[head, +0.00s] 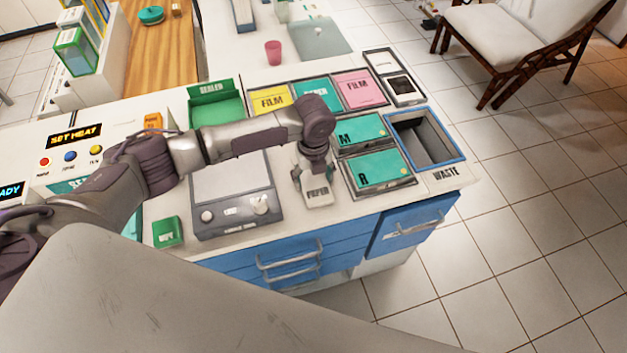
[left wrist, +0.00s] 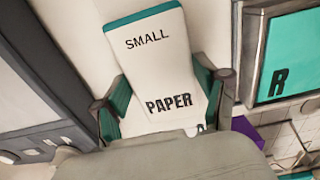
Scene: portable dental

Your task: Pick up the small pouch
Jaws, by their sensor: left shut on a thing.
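The small pouch (left wrist: 160,65) is white with a teal band at its top edge and the words SMALL and PAPER. In the left wrist view it lies between the two fingers of my left gripper (left wrist: 165,100), which is shut on it. In the head view my left gripper (head: 312,180) is near the counter's front edge, between the grey device and the R tray. I cannot tell whether the pouch still touches the counter. My right gripper is not in view.
A grey device (head: 233,211) with knobs stands left of the pouch. Trays marked M (head: 361,134) and R (head: 379,170) and a blue-rimmed WASTE bin (head: 459,161) are to the right. A green block (head: 167,232) sits at the front left. Blue drawers (head: 290,262) are below.

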